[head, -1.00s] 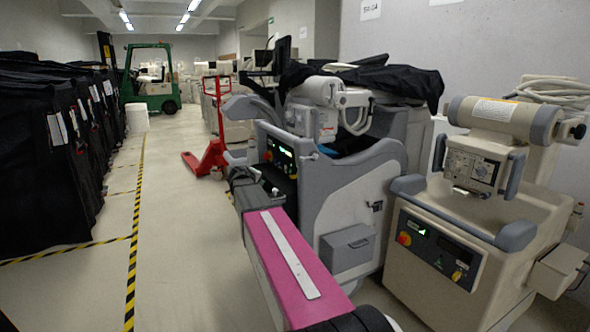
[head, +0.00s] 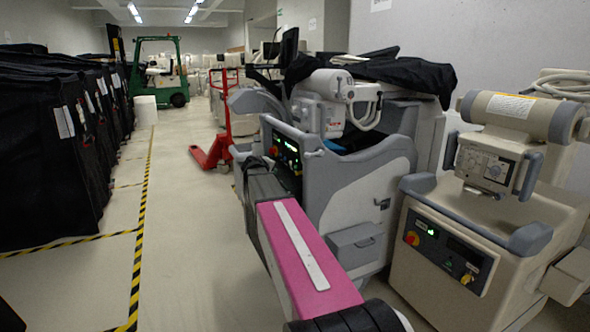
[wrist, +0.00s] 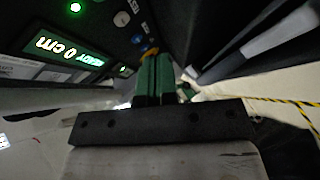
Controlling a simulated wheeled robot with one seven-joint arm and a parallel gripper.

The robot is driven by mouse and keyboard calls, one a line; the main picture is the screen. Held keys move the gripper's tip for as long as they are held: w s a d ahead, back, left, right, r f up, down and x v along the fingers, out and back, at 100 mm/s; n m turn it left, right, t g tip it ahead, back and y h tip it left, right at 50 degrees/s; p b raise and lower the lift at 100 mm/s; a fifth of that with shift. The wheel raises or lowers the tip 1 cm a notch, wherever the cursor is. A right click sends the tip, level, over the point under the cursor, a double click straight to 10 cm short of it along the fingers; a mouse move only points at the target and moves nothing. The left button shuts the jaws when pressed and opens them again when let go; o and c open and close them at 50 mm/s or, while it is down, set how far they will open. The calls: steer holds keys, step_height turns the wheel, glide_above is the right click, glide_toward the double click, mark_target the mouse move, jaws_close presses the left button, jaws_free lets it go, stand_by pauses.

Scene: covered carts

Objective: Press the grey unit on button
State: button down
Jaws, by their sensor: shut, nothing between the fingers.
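The grey unit (head: 345,205) stands right of centre in the head view, grey and white, with a dark control panel (head: 286,148) on its left-facing front. My gripper (wrist: 154,62) shows as two green fingers shut together and empty. Its tips are close to the panel's lower edge, overlapping a yellow part; contact cannot be told. In the head view my arm hides the fingers.
A beige unit (head: 470,255) with its own panel stands close on the right. A red pallet jack (head: 212,152) and a green forklift (head: 160,75) are behind. Black covered carts (head: 45,160) line the left. The floor between, with striped tape (head: 140,230), is clear.

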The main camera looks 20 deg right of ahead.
steer(key=shift+w+d, duration=0.1)
steer(key=shift+d, duration=3.25)
steer(key=shift+d, duration=0.15)
steer(key=shift+d, duration=0.25)
steer(key=shift+d, duration=0.1)
steer(key=shift+w+d, duration=0.2)
steer(key=shift+d, duration=0.5)
stand_by(0.7)
steer(key=shift+s+a, duration=0.1)
steer(key=shift+a, duration=0.4)
steer(key=shift+s+a, duration=0.15)
steer(key=shift+a, duration=2.45)
